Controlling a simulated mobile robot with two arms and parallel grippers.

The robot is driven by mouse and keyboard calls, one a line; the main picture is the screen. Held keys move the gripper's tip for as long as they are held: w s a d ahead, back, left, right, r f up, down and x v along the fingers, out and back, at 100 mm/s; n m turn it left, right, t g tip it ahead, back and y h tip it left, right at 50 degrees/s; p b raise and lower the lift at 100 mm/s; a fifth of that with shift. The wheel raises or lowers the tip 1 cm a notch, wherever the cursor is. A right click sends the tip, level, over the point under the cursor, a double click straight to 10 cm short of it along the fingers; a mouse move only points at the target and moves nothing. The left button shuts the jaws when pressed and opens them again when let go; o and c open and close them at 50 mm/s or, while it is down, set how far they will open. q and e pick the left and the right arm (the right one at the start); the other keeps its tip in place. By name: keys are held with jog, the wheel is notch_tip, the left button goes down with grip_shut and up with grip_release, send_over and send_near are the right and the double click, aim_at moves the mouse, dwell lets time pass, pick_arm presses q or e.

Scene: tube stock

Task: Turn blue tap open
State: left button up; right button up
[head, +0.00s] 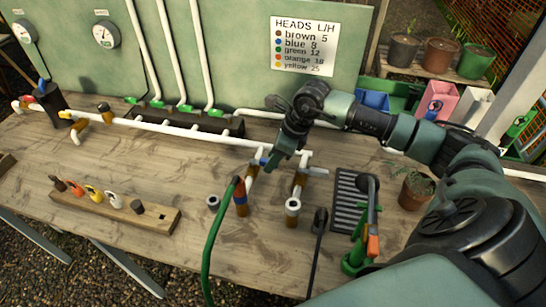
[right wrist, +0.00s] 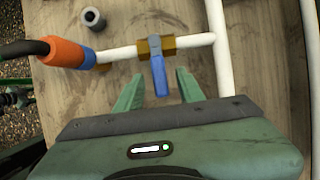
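The blue tap is a small blue lever (right wrist: 160,76) on a brass body (right wrist: 146,47), set in a short white branch pipe (right wrist: 117,54). In the right wrist view the lever points toward my gripper, across its pipe. In the head view the blue tap (head: 263,161) shows small, partly hidden by my gripper. My right gripper (head: 274,165) is open over the tap. In the right wrist view its two green fingers (right wrist: 159,85) stand either side of the lever, with gaps visible. My left gripper is not in view.
A white main pipe (head: 190,132) runs along the wooden bench (head: 150,165). A green hose (head: 215,235) hangs at the blue-banded branch end (head: 240,198). A second branch (head: 297,185) stands close on the right. A wooden block (head: 150,214) with several coloured heads lies left.

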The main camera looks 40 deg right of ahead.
grip_shut()
dwell(1.3)
